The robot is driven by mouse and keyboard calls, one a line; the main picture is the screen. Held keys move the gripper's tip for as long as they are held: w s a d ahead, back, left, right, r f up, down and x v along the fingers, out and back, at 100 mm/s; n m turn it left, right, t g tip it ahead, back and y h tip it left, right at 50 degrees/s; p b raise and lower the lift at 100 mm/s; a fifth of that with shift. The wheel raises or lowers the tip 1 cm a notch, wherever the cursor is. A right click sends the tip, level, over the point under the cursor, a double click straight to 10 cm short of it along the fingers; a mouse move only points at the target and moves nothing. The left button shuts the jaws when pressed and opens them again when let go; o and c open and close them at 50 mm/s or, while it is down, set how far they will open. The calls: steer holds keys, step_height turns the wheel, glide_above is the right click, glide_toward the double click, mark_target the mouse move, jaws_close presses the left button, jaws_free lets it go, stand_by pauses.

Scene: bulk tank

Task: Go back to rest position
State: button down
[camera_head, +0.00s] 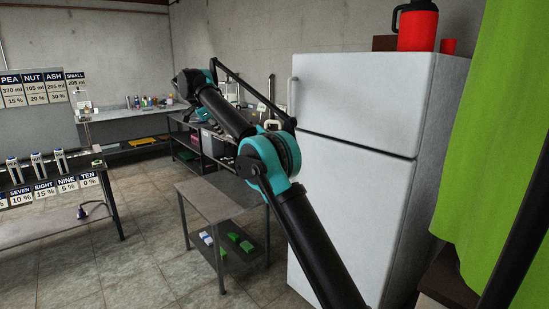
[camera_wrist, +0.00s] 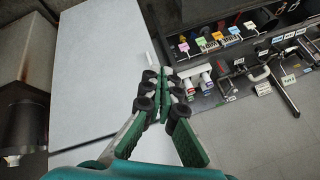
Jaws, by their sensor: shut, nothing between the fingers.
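My gripper (camera_wrist: 168,82) is in the middle of the wrist view, with green-backed fingers and dark round joints. Its fingers are together and I see nothing held between them. In the head view my black and teal arm rises from the bottom, bends at a teal joint in front of the white fridge (camera_head: 352,105), and reaches up and left. The fingers cannot be made out clearly there. A large pale flat panel (camera_wrist: 88,75) fills the left of the wrist view behind the fingers.
A small grey table (camera_head: 212,196) stands beside the fridge, with green items on its lower shelf. A rack with labels (camera_head: 50,192) is at the left. A red jug (camera_head: 417,25) sits on the fridge. A green curtain (camera_head: 497,150) hangs at right. Tiled floor (camera_head: 145,265) is open at lower left.

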steer(key=s+d+f+n+g+y, duration=0.1)
steer(key=s+d+f+n, duration=0.25)
steer(key=d, duration=0.55)
steer(key=s+d+f+n, duration=0.2)
steer(key=s+d+f, duration=0.2)
steer(key=d, duration=0.5)
steer(key=s+d+f+n+g+y, duration=0.15)
steer(key=s+d+f, duration=0.25)
steer(key=d, duration=0.5)
steer(key=s+d+f+n, duration=0.2)
steer(key=s+d+f, duration=0.2)
steer(key=s+f, duration=0.3)
steer(key=s+d+f+n+y, duration=0.1)
steer(key=s+d+f+n, duration=0.2)
steer(key=s, duration=1.3)
steer(key=s+d+f+n, duration=0.3)
steer(key=s+d+f, duration=0.4)
steer(key=s+f, duration=0.5)
steer(key=shift+f+t+y, duration=0.35)
steer(key=shift+f+t, duration=0.1)
steer(key=shift+f, duration=0.05)
